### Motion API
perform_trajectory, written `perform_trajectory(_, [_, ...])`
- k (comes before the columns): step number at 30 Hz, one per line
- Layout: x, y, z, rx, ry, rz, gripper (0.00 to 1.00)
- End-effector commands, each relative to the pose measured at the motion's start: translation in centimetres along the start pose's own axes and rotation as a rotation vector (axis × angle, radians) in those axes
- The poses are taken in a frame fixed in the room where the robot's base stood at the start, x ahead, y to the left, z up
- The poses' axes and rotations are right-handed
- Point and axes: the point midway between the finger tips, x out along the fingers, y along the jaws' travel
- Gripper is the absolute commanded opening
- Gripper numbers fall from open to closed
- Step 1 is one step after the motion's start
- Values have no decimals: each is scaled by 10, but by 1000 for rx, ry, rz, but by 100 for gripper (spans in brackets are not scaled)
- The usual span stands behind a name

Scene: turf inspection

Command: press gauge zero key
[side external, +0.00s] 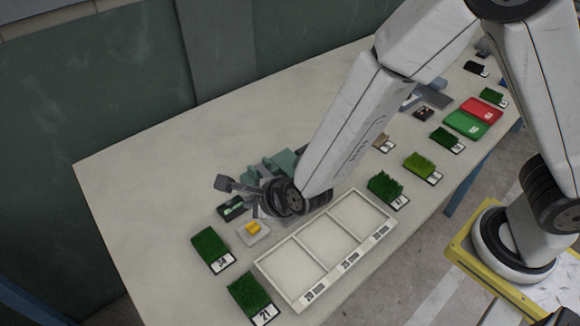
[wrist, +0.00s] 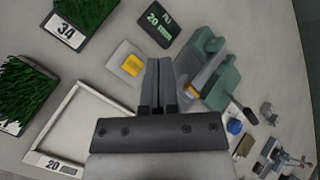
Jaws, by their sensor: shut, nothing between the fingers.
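A yellow key (wrist: 131,65) sits on a small pale block; I cannot read any marking on it. In the side view the yellow key (side external: 253,228) is left of the tray's far corner. A dark panel (wrist: 160,22) with pale lettering, seemingly "20 mm", lies beyond it, and the dark panel (side external: 233,208) also shows in the side view. A grey-green device (wrist: 212,65) with a pale bar stands to the right. My gripper (wrist: 158,62) is shut and empty, its tips just right of the yellow key in the wrist view. Their height above the table is unclear.
A white three-compartment tray (side external: 278,285) lies nearer the front edge, its compartments bare. Numbered turf samples (side external: 210,248) lie around it. Red (side external: 482,110) and green (side external: 466,124) trays are at the far right. The table's left end is clear.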

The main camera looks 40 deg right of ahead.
Motion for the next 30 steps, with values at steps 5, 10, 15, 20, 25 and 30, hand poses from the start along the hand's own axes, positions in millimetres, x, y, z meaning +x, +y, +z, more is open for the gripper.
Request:
perform_trajectory(5, [14, 10, -11, -1, 3, 0, 0])
perform_trajectory(10, [25, 19, -19, -1, 2, 1, 0])
perform_trajectory(15, [34, 24, -24, 0, 1, 0, 0])
perform_trajectory(20, [37, 27, -27, 0, 0, 0, 0])
perform_trajectory(25, [38, 28, -28, 1, 0, 0, 0])
perform_trajectory(30, [38, 28, -28, 1, 0, 0, 0])
